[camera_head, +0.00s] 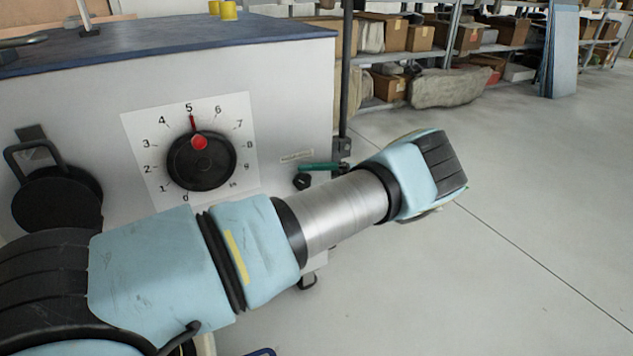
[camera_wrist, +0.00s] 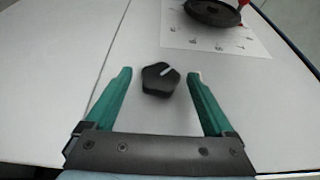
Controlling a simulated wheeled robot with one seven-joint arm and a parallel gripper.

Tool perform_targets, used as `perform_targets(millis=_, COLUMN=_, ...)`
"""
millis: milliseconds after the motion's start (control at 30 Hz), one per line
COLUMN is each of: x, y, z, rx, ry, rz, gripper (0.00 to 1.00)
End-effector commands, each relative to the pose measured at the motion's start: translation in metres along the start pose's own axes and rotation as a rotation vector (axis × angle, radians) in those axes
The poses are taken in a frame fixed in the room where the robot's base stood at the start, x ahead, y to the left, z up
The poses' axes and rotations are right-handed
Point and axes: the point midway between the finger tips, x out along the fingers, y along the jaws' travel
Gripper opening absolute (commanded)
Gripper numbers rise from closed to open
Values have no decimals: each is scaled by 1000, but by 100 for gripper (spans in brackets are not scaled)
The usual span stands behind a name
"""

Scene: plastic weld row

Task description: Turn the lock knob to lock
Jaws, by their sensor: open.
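The lock knob (camera_wrist: 158,80) is a small black lobed knob with a white pointer line, on the white panel of the machine. In the wrist view the line points to the upper right. The knob also shows in the head view (camera_head: 301,182), beside a small label. My gripper (camera_wrist: 159,75) is open, with one green finger on each side of the knob and a gap on both sides. No contact shows. In the head view one green finger (camera_head: 320,166) is seen close to the knob, and the other cannot be made out.
A large black dial (camera_head: 202,161) with a red pointer near 5 sits on a numbered plate left of the knob. A black round part with a handle (camera_head: 55,200) is at the far left. Shelves with boxes (camera_head: 420,38) stand behind. The floor at right is clear.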

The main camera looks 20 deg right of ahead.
Motion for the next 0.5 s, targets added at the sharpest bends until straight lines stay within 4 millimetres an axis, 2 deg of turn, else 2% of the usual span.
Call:
perform_targets(millis=167, x=-13, y=5, z=-1, rx=-1, ry=3, rz=3, gripper=88)
perform_targets(millis=500, x=-57, y=8, z=0, rx=-2, ry=3, rz=3, gripper=88)
